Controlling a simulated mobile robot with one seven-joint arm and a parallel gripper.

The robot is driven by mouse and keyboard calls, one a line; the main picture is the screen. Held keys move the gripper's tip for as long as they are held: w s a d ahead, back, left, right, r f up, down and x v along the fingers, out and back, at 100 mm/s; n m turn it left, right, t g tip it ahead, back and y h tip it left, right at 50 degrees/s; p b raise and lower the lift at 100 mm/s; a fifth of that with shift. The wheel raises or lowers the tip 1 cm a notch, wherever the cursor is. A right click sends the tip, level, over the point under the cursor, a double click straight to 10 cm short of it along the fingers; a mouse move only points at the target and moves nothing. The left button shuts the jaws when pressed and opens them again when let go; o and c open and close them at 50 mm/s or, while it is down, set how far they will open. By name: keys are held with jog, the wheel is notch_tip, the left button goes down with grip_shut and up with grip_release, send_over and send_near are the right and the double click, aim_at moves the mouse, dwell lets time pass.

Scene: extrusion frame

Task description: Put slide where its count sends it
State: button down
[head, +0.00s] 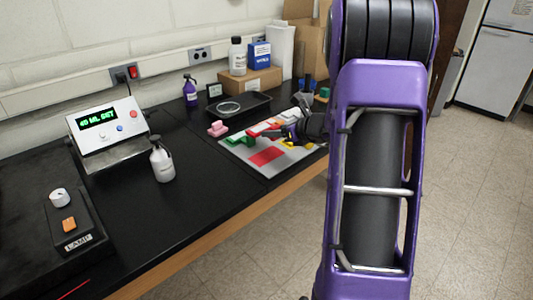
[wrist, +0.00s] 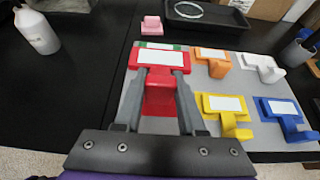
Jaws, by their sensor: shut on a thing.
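My gripper (wrist: 162,84) is shut on a red block (wrist: 160,58) with a white label on top, over the grey mat (wrist: 132,108). A red area also shows between the fingers; I cannot tell if it is the block's stem or a patch on the mat. In the head view my gripper (head: 290,133) is small and partly hidden by my arm. A green block (wrist: 160,45) is mostly hidden behind the red one. Orange (wrist: 212,56), white (wrist: 258,64), yellow (wrist: 225,106) and blue (wrist: 285,110) labelled blocks stand on the mat. I cannot pick out a slide.
A pink block (head: 217,129) sits beside the mat. A black tray (head: 240,104) with a clear dish lies behind. A white device (head: 107,130) with a green display, a white bottle (head: 161,160) and a lamp control box (head: 70,220) stand left. The front counter middle is clear.

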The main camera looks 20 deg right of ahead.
aim_at(274, 160)
notch_tip(274, 160, down, 8)
jog(key=shift+r+b, duration=0.1)
jog(key=shift+b, duration=0.3)
jog(key=shift+s, duration=0.1)
jog(key=c, duration=0.5)
grip_release()
jog(key=shift+r, duration=0.1)
jog(key=v, duration=1.2)
jog(key=shift+p, duration=0.3)
